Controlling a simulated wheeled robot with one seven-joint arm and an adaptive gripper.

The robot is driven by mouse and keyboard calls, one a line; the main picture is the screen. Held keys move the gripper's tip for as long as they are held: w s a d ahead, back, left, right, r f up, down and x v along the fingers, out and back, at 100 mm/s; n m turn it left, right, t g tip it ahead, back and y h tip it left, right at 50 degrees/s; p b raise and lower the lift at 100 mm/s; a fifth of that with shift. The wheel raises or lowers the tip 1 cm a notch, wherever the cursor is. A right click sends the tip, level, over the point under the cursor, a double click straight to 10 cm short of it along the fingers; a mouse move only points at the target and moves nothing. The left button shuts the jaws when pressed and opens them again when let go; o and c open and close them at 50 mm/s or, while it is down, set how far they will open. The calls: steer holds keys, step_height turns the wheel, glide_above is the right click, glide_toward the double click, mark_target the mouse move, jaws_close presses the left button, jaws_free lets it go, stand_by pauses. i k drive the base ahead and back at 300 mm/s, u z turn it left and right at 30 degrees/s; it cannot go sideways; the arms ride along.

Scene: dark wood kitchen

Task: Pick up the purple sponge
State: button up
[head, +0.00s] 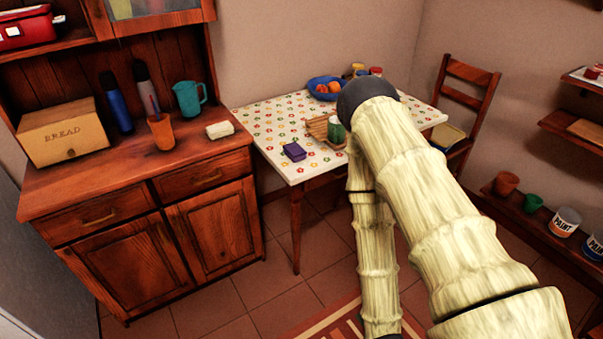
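The purple sponge (294,152) is a small dark purple block. It lies on the dotted white tablecloth near the front left edge of the table (262,128). My arm reaches up from the lower right, and its dark joint is in front of the table, to the right of the sponge. My gripper is not visible in the head view. Nothing covers the sponge.
A wooden rack (318,127) with a green cup (336,130) stands right of the sponge. A blue bowl (320,96) and jars (357,70) are behind. A cabinet (190,170) stands left, and a chair (470,95) right. Tablecloth left of the sponge is clear.

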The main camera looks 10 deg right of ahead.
mark_target(293, 151)
steer(key=z, duration=0.15)
steer(key=k, duration=0.3)
steer(key=u, duration=1.1)
steer(key=i, duration=1.3)
steer(key=z, duration=0.55)
